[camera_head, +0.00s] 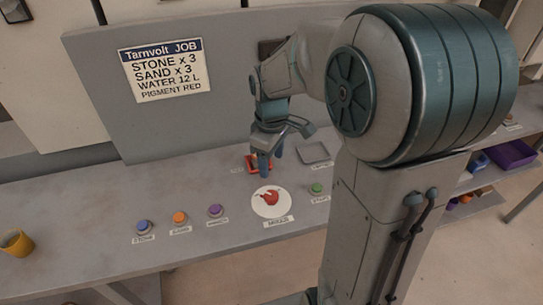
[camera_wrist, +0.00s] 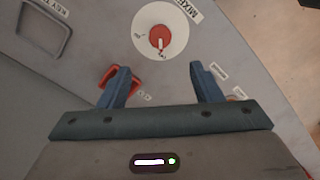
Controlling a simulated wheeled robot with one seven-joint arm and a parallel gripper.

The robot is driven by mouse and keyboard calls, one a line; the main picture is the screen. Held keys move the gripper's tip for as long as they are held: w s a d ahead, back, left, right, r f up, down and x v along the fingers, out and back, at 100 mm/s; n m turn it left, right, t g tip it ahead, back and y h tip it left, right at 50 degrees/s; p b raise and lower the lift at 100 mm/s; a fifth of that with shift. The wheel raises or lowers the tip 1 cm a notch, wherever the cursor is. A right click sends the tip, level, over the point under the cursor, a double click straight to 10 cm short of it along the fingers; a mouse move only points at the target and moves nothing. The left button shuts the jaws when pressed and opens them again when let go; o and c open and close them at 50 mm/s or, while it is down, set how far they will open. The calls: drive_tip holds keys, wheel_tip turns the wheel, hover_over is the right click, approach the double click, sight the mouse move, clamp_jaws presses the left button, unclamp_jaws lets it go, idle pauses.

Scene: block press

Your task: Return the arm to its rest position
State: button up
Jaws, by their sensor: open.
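My gripper (camera_head: 268,160) hangs at the end of my bent arm above the grey table, over the area behind the white mixer dial. In the wrist view my gripper (camera_wrist: 160,85) has its two blue fingers spread wide, with nothing between them. The white round dial (camera_head: 270,203) with a red knob (camera_head: 270,196) lies in front of the gripper. In the wrist view the dial (camera_wrist: 145,28) and its knob (camera_wrist: 160,38) show beyond the fingertips, apart from them. A red tray (camera_head: 251,163) is partly hidden behind the gripper; it also shows beside one finger in the wrist view (camera_wrist: 106,78).
Blue (camera_head: 145,226), orange (camera_head: 180,218), purple (camera_head: 215,211) and green (camera_head: 317,188) buttons stand on the table. A grey tray (camera_head: 314,152) lies right of the gripper. A yellow cup (camera_head: 16,243) stands at far left. A panel with a job sign (camera_head: 161,70) rises behind.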

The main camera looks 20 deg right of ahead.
drive_tip(key=shift+r, duration=0.3)
